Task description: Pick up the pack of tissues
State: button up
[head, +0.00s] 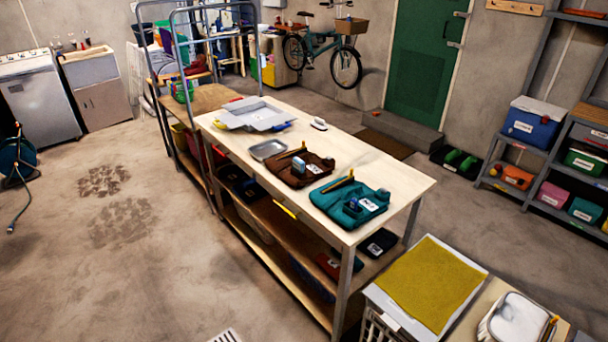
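I cannot tell for certain which thing is the pack of tissues; the items on the table are small in the head view. A small pale blue and white item (298,164) stands on a brown folded cloth or pouch (284,176) on the wooden table. A teal folded cloth or pouch (336,212) lies nearer, with a white label (368,205) and a small dark blue item (352,206) on it. A small white item (319,124) lies farther back on the table. My gripper is not in view.
The long table (400,180) has a grey tray (268,150), a larger pale tray (250,114) and loaded lower shelves. A low unit with a yellow mat (430,285) stands at the near right. Shelving with bins (535,122) is at the right. Open concrete floor (150,270) lies left.

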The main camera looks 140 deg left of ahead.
aim_at(298, 165)
jog(key=u, duration=0.6)
jog(key=i, duration=0.2)
jog(key=u, duration=3.6)
